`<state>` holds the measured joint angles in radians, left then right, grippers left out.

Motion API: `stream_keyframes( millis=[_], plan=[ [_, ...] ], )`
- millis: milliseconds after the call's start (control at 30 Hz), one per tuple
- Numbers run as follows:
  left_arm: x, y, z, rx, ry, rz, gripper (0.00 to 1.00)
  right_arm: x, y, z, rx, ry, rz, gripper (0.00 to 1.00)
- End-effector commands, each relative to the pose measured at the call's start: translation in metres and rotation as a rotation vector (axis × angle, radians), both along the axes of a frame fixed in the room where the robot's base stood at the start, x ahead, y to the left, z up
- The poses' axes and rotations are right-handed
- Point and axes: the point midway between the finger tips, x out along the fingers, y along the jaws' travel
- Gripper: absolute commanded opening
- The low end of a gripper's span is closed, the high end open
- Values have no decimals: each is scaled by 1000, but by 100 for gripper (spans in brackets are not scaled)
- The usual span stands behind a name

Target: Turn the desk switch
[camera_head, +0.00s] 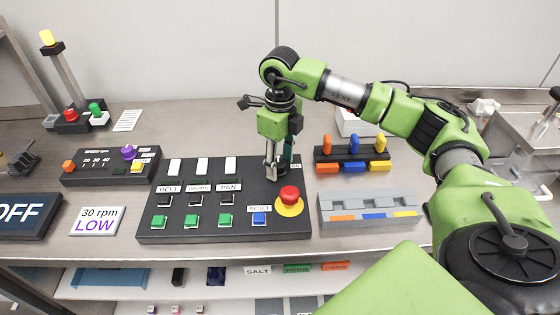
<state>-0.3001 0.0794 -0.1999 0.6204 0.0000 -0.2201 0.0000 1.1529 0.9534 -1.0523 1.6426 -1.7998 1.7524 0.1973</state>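A dark control panel (157,214) lies on the metal desk in front of me. It carries labels such as BELT, PAN and RESET, several green buttons and a blue button. My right gripper (272,174) points down over the panel's back right part, behind a red mushroom button (289,194) on a yellow base. Its fingertips are at or just above the panel; contact is unclear. Whatever is directly under the fingers is hidden, with part of an ON label showing beside them. The finger gap is too small to judge. My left gripper is out of view.
A small speed box (72,179) with a purple knob stands left of the panel. An OFF sign (24,215) and a 30 rpm LOW card (97,220) lie nearby. Coloured levers (354,145) and a grey block (370,217) stand right. A shelf lies below the desk.

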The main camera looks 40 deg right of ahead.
Motion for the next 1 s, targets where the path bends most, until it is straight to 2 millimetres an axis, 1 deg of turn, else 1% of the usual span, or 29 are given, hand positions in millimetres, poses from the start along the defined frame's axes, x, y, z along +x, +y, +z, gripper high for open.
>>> stream_keyframes(
  millis=[167,267,367,467,600,700,800,900,1000],
  plan=[
    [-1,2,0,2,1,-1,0,0,0,0,0,1,-1,44],
    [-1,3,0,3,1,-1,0,0,0,4,0,-1,-1,44],
    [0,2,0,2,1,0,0,1,0,17,0,-3,-1,44],
    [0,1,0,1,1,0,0,1,0,36,1,-5,0,44],
    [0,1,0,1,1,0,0,1,0,67,1,-5,0,44],
    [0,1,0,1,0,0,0,1,0,87,1,-4,0,44],
    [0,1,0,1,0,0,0,1,1,103,1,-3,0,44],
    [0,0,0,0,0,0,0,0,0,113,0,-1,-1,44],
    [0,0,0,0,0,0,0,0,0,119,0,-1,-1,44]
  ],
)
